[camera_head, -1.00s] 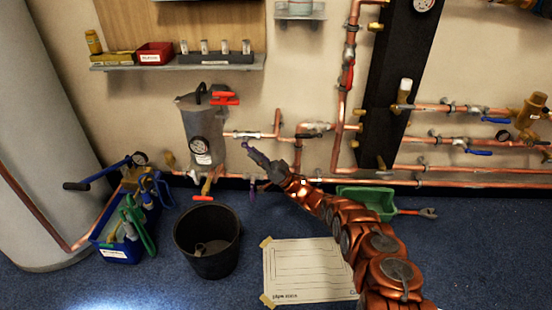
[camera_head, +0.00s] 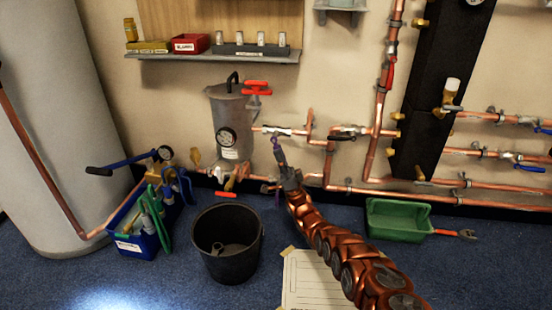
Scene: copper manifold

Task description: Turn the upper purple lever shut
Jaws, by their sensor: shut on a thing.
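The upper purple lever (camera_head: 275,142) shows as a small purple piece at the tip of my gripper, below the copper pipe run and right of the grey vessel. My gripper (camera_head: 280,156) is shut on it, pointing up, with its fingers hiding most of the lever. The lever's exact angle is too small to read. A lower purple lever (camera_head: 268,188) shows faintly on the low pipe, left of my gripper's wrist and apart from it.
A grey vessel (camera_head: 230,115) with a red handle (camera_head: 257,87) stands left of my gripper. A black bucket (camera_head: 227,262), a blue tool crate (camera_head: 137,243) and a green tray (camera_head: 398,235) are on the floor. Copper pipes (camera_head: 480,154) line the right wall.

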